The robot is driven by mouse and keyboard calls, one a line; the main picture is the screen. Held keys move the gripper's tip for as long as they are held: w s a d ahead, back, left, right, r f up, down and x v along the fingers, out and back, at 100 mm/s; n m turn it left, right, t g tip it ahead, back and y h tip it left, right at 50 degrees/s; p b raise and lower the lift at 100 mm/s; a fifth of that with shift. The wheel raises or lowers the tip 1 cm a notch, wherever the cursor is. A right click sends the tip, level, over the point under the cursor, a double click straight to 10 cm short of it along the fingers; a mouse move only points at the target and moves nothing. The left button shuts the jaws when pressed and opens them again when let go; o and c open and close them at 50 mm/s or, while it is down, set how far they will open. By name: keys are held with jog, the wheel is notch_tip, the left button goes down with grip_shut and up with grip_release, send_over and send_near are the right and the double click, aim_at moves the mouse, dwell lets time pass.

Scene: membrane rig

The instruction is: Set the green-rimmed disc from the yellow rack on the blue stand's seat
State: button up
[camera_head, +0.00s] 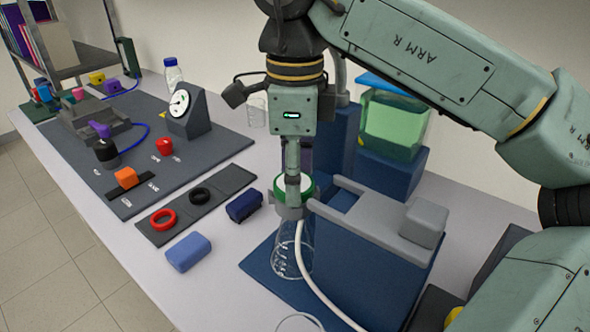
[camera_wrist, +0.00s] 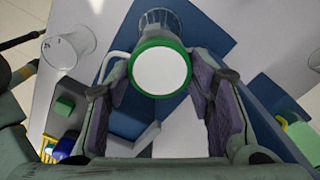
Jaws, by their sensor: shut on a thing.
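The green-rimmed disc (camera_head: 309,187) has a white face and is between my fingertips, partly hidden by a finger in the head view. In the wrist view the disc (camera_wrist: 160,72) faces the camera. My gripper (camera_head: 293,182) is shut on it; the purple-padded fingers also show in the wrist view (camera_wrist: 160,80). The blue stand (camera_head: 375,262) has a grey ring seat (camera_head: 285,211) just below the disc in the head view. I cannot tell whether disc and seat touch.
A clear glass vessel (camera_head: 292,258) stands below the ring, and a white tube (camera_head: 312,277) curves past it. Grey arms (camera_head: 385,219) lie over the blue block. A green liquid tank (camera_head: 393,124) stands behind. Small blocks (camera_head: 189,252) lie to the left.

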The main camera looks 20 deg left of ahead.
jog(key=shift+f, duration=0.15)
dwell(0.3)
jog(key=o, duration=1.1)
jog(key=shift+o, duration=0.2)
jog(key=shift+r, duration=3.75)
